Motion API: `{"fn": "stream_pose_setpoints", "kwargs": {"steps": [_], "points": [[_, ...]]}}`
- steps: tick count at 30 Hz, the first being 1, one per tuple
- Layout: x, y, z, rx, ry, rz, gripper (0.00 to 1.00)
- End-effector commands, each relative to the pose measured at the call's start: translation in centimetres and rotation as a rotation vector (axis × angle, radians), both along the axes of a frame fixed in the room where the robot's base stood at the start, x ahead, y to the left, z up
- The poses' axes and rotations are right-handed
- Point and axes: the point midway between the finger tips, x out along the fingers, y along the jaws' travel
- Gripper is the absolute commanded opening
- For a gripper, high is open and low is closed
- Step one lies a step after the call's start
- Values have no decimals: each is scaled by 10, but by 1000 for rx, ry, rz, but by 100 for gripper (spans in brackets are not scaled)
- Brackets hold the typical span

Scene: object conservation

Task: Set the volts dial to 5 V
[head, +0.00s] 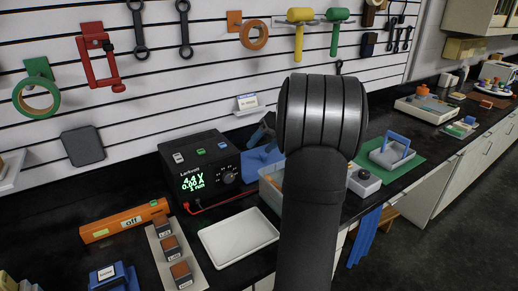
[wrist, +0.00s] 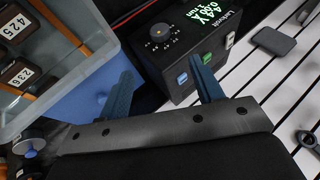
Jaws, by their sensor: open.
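The black power supply (head: 205,172) stands on the dark bench against the slatted wall. Its green display (head: 192,182) appears to read 4.4 on the top line; the smaller lines are hard to read. The round dark volts dial (head: 228,176) is on the front face, right of the display. In the wrist view the dial (wrist: 159,33) shows beyond the fingertips, with an orange mark on it. My gripper (wrist: 160,68) is open, its two blue fingers apart and nothing between them. It is short of the dial and not touching it. In the head view my arm mostly hides the gripper.
A red lead (head: 225,201) runs from the supply's front across the bench. A white tray (head: 238,236) lies in front. A clear bin (wrist: 55,65) with numbered blocks is close beside my left finger in the wrist view. Coloured switches (wrist: 194,68) sit on the supply's top.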

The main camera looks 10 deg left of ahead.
Motion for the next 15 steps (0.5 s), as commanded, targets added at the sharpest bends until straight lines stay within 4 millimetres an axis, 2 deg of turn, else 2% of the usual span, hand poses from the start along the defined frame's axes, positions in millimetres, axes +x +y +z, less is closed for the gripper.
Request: {"fn": "stream_pose_setpoints", "kwargs": {"steps": [5,10,15], "points": [[-21,15,-22,115,155,-91,60],[-58,39,-52,348,494,-314,60],[-87,50,-72,575,865,-576,60]]}}
